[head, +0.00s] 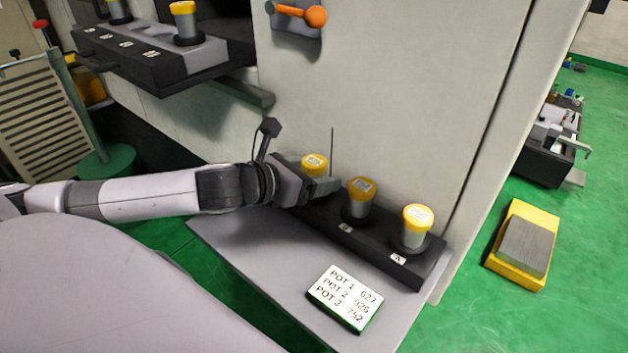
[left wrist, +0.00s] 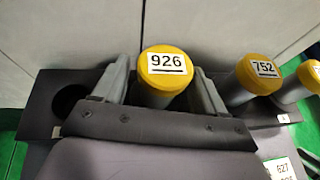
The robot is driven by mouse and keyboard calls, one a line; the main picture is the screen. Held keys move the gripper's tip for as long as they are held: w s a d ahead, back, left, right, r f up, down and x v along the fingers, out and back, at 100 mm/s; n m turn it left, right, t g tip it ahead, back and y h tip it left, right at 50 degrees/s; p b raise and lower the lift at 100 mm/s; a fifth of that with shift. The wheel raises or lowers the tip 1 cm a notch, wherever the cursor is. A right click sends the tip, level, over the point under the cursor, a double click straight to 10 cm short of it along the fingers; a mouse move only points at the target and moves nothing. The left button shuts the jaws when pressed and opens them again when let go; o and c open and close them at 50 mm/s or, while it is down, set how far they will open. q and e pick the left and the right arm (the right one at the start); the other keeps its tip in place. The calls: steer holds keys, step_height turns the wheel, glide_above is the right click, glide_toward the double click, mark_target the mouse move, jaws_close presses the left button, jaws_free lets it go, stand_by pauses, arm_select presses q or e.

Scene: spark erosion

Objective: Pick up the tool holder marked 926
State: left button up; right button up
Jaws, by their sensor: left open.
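The tool holder marked 926 (left wrist: 166,72) has a yellow top with a white label and a grey body. It stands in a dark rack (left wrist: 40,98). My left gripper (left wrist: 163,92) is open, with one finger on each side of this holder; I cannot tell whether they touch it. In the head view the holder's yellow top (head: 314,161) shows behind my left gripper (head: 318,186), which hides its lower part. The right gripper is not in view.
To its right stand the holder marked 752 (left wrist: 258,75) and another holder (head: 416,225). An empty hole (left wrist: 70,99) lies to its left. A card (head: 345,296) lists pots 627, 926 and 752. A wall panel (head: 400,90) rises close behind the rack.

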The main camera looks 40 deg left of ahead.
arm_select(q)
steer(key=shift+r, duration=0.1)
jaws_close()
